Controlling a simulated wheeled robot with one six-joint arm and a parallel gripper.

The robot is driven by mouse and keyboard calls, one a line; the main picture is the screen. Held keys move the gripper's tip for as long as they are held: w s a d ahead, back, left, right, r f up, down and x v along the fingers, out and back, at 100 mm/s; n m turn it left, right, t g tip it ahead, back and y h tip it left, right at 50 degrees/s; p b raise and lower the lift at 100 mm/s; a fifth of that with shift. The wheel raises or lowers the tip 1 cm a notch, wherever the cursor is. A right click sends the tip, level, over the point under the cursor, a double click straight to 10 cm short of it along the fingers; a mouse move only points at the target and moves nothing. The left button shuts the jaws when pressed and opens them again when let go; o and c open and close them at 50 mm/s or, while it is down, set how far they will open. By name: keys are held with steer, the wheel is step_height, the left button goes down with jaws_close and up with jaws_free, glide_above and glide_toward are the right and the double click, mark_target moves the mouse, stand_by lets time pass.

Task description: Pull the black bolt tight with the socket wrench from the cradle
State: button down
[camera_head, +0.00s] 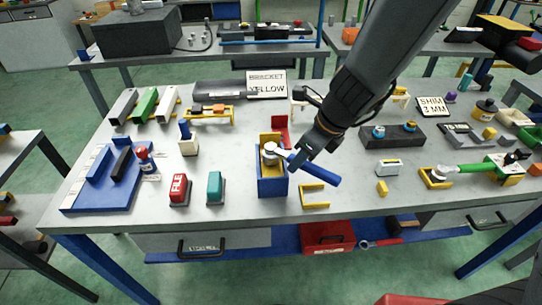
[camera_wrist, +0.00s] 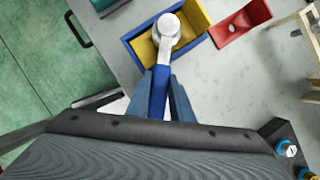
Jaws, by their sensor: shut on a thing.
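My gripper (camera_head: 300,158) is shut on the blue handle of a socket wrench (camera_head: 322,174), whose pale silver head (camera_head: 270,151) points left. In the wrist view the handle lies between the two fingers (camera_wrist: 161,90). The wrench head (camera_wrist: 168,27) is over a blue block with a yellow inside and back (camera_head: 272,188), also seen in the wrist view (camera_wrist: 133,38). I cannot tell whether the head touches anything below it. The black bolt is not visible; the area under the head is hidden. A yellow open-sided cradle (camera_head: 314,205) stands empty right of the block.
A red bracket (camera_head: 281,122) stands behind the block. A green-handled wrench (camera_head: 465,168) lies at a second yellow cradle (camera_head: 432,184). Red (camera_head: 180,190) and teal (camera_head: 215,188) blocks stand left. A dark block with blue-topped pieces (camera_head: 392,140) is at right. The front edge is mostly clear.

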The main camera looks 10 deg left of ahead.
steer(key=shift+s+a, duration=0.1)
steer(key=shift+s, duration=0.05)
stand_by(0.3)
steer(key=shift+s+a+m+t, duration=0.3)
steer(key=shift+s+m+t, duration=0.15)
steer(key=shift+m, duration=0.55)
steer(key=shift+w+d, duration=0.15)
steer(key=shift+r, duration=0.1)
steer(key=shift+r+p, duration=1.85)
steer(key=shift+p, duration=0.5)
steer(key=shift+r+p, duration=0.7)
steer(key=shift+r, duration=0.4)
steer(key=shift+f, duration=0.1)
